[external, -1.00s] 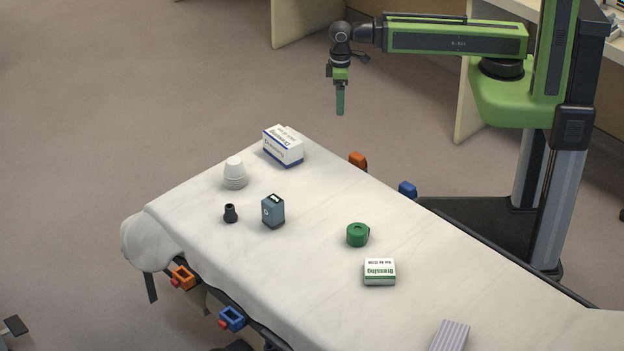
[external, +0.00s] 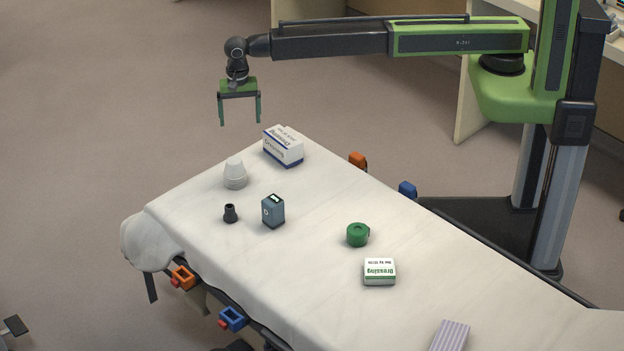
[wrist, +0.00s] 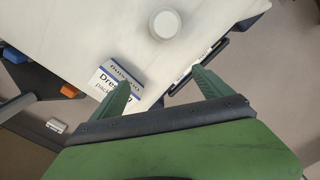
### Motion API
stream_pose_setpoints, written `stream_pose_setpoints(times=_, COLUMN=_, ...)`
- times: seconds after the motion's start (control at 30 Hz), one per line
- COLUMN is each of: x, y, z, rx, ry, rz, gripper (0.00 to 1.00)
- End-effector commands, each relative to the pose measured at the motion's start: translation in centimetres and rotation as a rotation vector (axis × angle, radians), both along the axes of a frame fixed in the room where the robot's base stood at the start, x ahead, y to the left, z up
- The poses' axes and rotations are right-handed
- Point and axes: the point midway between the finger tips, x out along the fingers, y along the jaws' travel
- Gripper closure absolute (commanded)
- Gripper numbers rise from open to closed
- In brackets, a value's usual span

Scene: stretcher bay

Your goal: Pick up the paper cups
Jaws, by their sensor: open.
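The paper cups (external: 235,174) are a white nested stack, upside down, at the far left part of the covered stretcher. In the wrist view the stack (wrist: 165,24) shows from above as a white round at the top, beyond the fingertips. My gripper (external: 240,122) is open and empty, in the air above the stack in the external picture. Its two green fingers (wrist: 160,80) point toward the stretcher in the wrist view, with nothing between them touching.
A white and blue dressing box (external: 283,147) stands right beside the cups. A black small item (external: 230,213), a grey-blue device (external: 273,211), a green tape roll (external: 357,235) and a green-white dressing box (external: 379,271) lie nearer. A striped item (external: 450,336) is at the bottom.

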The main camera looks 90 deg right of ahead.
Motion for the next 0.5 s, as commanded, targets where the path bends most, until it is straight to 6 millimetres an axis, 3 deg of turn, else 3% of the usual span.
stream_pose_setpoints(times=0.03, x=1.9, y=2.1, z=0.4, rx=0.000, ry=0.000, rz=0.023, gripper=0.10)
stream_pose_setpoints(times=0.1, x=2.7, y=4.6, z=0.7, rx=0.000, ry=0.000, rz=0.051, gripper=0.10)
stream_pose_setpoints(times=0.2, x=1.7, y=7.1, z=1.0, rx=0.000, ry=0.000, rz=0.083, gripper=0.10)
stream_pose_setpoints(times=0.37, x=1.5, y=7.4, z=0.6, rx=0.000, ry=0.000, rz=0.087, gripper=0.10)
stream_pose_setpoints(times=0.5, x=1.5, y=7.3, z=-1.1, rx=0.000, ry=0.000, rz=0.087, gripper=0.10)
